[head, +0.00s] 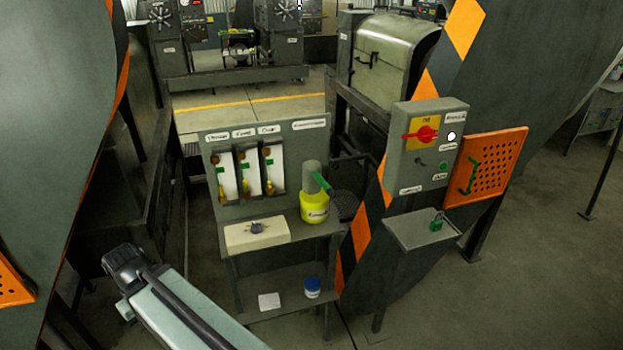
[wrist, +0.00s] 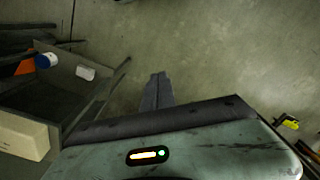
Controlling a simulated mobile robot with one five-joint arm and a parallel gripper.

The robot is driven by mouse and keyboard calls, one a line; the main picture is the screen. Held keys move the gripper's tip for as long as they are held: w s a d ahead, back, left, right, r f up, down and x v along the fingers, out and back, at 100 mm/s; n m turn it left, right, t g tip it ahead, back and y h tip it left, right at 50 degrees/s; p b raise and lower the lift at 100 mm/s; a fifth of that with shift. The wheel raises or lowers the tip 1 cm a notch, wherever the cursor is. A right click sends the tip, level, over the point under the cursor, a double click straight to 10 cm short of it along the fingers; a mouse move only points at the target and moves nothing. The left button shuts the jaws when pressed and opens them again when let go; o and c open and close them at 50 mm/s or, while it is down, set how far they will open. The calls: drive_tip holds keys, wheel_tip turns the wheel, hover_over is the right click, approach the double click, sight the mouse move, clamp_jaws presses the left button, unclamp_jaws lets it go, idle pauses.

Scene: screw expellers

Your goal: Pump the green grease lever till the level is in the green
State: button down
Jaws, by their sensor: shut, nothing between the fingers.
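The green grease lever (head: 320,181) sticks out, tilted, from a grey cylinder (head: 311,172) above a yellow pot (head: 314,209) on the bench in the head view. Three upright gauges stand on the panel behind it: left (head: 227,176), middle (head: 249,172) and right (head: 273,169). Their labels and exact levels are too small to read. My gripper (wrist: 157,82) is shut and empty in the wrist view, pointing over bare floor, apart from the bench. The lever is not visible in the wrist view.
A cream block (head: 256,233) lies on the bench (head: 310,232). A blue-lidded jar (head: 312,288) and a white box (head: 269,301) stand on the lower shelf. A switch box (head: 428,145), a small side shelf (head: 408,232) and an orange perforated guard (head: 487,168) are to the right.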

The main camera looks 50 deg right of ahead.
drive_tip(key=shift+r, duration=0.15)
drive_tip(key=d+r+t+y+p, duration=0.1)
drive_tip(key=d+r+p, duration=0.3)
drive_tip(key=d, duration=0.5)
drive_tip(key=d+r+p, duration=0.4)
drive_tip(key=d+r, duration=0.1)
drive_tip(key=d, duration=0.5)
drive_tip(key=d+r+t+y+p, duration=0.1)
drive_tip(key=d+r+p, duration=0.35)
drive_tip(key=d, duration=0.45)
drive_tip(key=s+d+r+t+p, duration=0.1)
drive_tip(key=s+d+r+p, duration=0.2)
drive_tip(key=s+d, duration=0.3)
drive_tip(key=s+d+r+t+h+p, duration=0.1)
drive_tip(key=s+d+r+p, duration=0.3)
drive_tip(key=d, duration=1)
drive_tip(key=s+d+r+n+t+p, duration=0.1)
drive_tip(key=s+d+r+p, duration=0.3)
drive_tip(key=s+d, duration=0.4)
drive_tip(key=d+r, duration=0.1)
drive_tip(key=d, duration=0.1)
drive_tip(key=shift+d+r+h, duration=0.15)
drive_tip(key=shift+d+h, duration=0.15)
drive_tip(key=shift+d, duration=0.05)
